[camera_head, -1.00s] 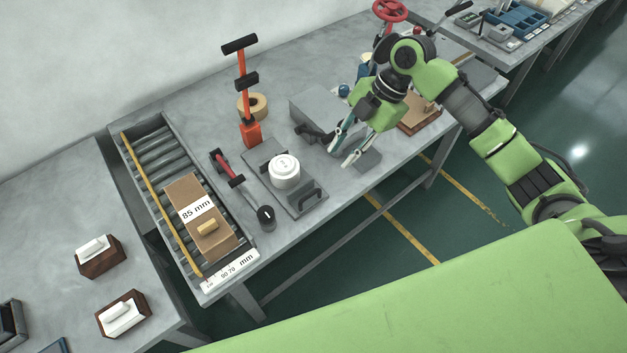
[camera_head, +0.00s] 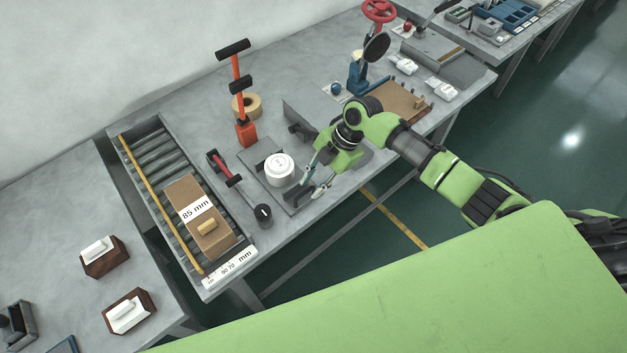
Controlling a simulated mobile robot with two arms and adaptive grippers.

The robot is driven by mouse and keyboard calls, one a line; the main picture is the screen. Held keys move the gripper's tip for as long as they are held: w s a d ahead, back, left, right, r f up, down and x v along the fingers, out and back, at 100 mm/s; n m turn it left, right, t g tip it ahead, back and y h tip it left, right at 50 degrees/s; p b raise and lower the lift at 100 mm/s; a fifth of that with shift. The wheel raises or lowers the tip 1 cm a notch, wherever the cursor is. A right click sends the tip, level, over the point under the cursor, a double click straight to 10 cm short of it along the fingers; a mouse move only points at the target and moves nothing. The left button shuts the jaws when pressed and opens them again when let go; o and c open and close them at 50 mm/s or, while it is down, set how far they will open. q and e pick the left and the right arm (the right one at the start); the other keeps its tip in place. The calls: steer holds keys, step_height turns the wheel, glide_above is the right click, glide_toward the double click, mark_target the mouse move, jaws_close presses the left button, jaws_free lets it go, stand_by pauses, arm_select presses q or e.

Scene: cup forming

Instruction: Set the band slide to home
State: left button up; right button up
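No part is marked as the band slide. A brown block with an "85 mm" label (camera_head: 183,192) and a wooden grip lies on the roller track (camera_head: 150,150), by a scale strip (camera_head: 232,267) marked in mm; I cannot tell if this is the slide. A dark plate (camera_head: 258,158) carries a white round cup form (camera_head: 279,170), with a dark handle at its front right partly behind my gripper. My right gripper (camera_head: 313,178) is open, its two fingers apart just right of the cup form, over or beside the handle; contact cannot be told. My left gripper is not in view.
An orange upright lever (camera_head: 240,95) and a tan roll (camera_head: 246,105) stand behind the plate. A red-handled lever (camera_head: 228,172) lies between track and plate. A blue press with a red wheel (camera_head: 379,10) stands at the back. A brown tray (camera_head: 395,100) lies to the right.

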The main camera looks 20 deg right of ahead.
mark_target(305, 186)
jaws_close()
steer(key=shift+w+a+f+b, duration=0.1)
steer(key=shift+w+a+b, duration=0.2)
steer(key=shift+w+b, duration=0.45)
steer(key=shift+w+a+f+b, duration=0.1)
steer(key=shift+w+a+b, duration=0.15)
steer(key=shift+w+b, duration=0.5)
steer(key=shift+w+a+r, duration=0.1)
steer(key=shift+w, duration=0.2)
steer(key=shift+r, duration=0.2)
jaws_free()
steer(key=shift+w+a+f, duration=0.1)
steer(key=shift+w, duration=0.05)
steer(key=v, duration=1.2)
